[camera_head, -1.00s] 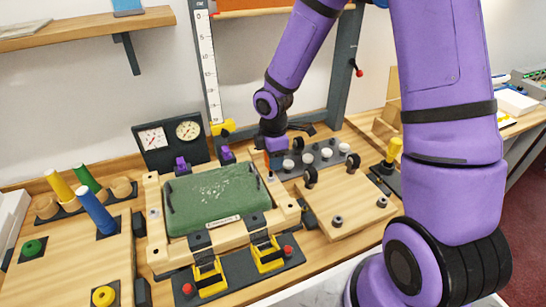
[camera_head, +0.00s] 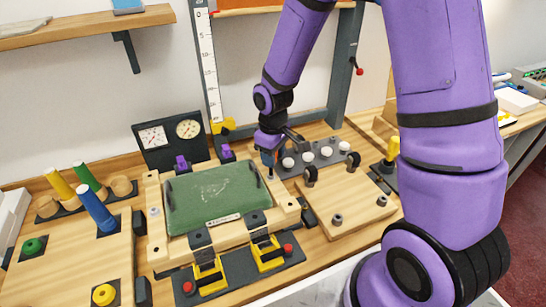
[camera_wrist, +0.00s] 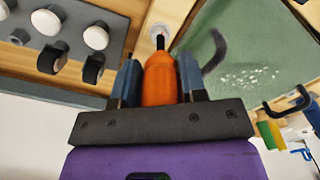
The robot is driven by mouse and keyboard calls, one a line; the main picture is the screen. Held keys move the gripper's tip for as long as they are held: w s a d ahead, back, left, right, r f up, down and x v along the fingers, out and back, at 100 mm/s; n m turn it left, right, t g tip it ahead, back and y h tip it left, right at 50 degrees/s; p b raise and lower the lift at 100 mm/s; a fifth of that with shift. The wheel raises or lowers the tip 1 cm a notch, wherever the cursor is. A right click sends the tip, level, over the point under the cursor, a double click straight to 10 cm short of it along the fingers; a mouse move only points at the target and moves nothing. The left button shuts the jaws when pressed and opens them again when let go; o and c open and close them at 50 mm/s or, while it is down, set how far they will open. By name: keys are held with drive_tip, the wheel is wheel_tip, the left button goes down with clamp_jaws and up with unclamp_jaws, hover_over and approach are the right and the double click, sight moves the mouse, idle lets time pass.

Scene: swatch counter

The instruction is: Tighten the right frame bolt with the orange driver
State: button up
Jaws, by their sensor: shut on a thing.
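My gripper (camera_head: 270,160) is shut on the orange driver (camera_wrist: 160,78), with its fingers on both sides of the handle in the wrist view. The driver's dark shaft points at a pale round bolt head (camera_wrist: 160,32) set in light wood beside the green panel (camera_wrist: 240,58). The tip meets or nearly meets the bolt; I cannot tell which. In the head view my gripper is over the right side of the wooden frame (camera_head: 285,217), where it largely hides the driver and bolt. The green panel (camera_head: 215,195) lies inside this frame.
A grey rack with white knobs (camera_head: 326,151) stands just right of my gripper. A wooden board with black fittings (camera_head: 345,205) lies in front of it. Yellow clamps (camera_head: 208,276) sit at the frame's front. Gauges (camera_head: 170,138) stand behind at left.

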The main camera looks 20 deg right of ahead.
drive_tip(key=shift+r, duration=2.9)
